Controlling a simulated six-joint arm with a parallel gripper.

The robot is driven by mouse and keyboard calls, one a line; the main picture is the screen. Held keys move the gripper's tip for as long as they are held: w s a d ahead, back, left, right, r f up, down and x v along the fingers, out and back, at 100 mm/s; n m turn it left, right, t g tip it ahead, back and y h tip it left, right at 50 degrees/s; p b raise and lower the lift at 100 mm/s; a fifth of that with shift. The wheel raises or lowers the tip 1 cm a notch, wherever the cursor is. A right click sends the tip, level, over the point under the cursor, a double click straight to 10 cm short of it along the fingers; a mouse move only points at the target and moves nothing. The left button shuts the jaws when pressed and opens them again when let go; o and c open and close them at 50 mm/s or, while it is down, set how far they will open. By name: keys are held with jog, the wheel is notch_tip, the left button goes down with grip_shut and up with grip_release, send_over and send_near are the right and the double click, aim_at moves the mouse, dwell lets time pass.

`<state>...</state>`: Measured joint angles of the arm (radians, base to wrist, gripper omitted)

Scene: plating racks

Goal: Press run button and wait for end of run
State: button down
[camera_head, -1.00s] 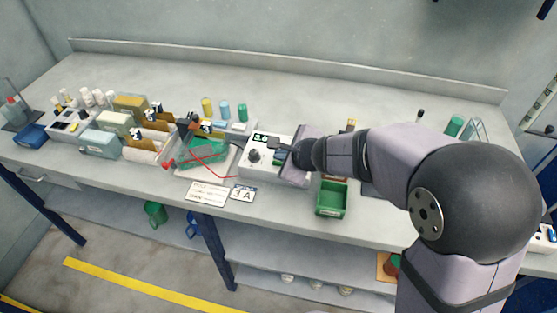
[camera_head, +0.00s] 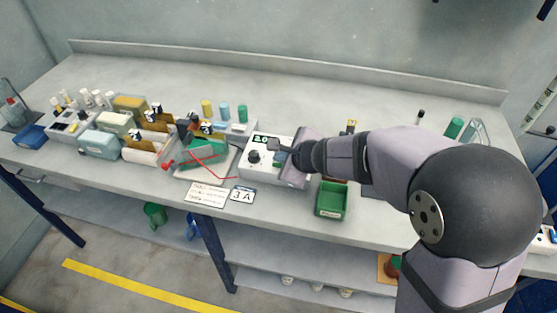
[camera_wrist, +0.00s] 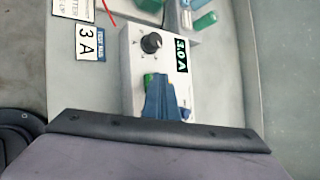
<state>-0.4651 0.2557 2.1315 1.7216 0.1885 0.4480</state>
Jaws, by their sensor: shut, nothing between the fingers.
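The white power supply box (camera_head: 258,172) stands near the front edge of the bench, with a black knob (camera_wrist: 151,43) and a lit display (camera_wrist: 182,55) reading 3.0 A in the wrist view. A green button (camera_wrist: 148,78) shows on its face, partly covered by my blue fingers. My gripper (camera_wrist: 161,88) is shut and empty, with its fingertips at the box face right by the green button. I cannot tell whether they touch or press it. In the head view the gripper (camera_head: 279,154) is over the right part of the box, which my wrist partly hides.
A tray with a green tank (camera_head: 203,155) and red wire lies left of the box. A 3 A card (camera_head: 242,194) lies in front. A green bin (camera_head: 331,199) stands to the right. Several tanks and bottles fill the bench's left side.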

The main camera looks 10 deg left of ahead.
jog(key=shift+r+p, duration=0.7)
jog(key=shift+r, duration=0.15)
jog(key=shift+r, duration=0.15)
notch_tip(320, 180, up, 5)
jog(key=p, duration=0.4)
jog(key=shift+p, duration=0.35)
jog(key=shift+f, duration=0.2)
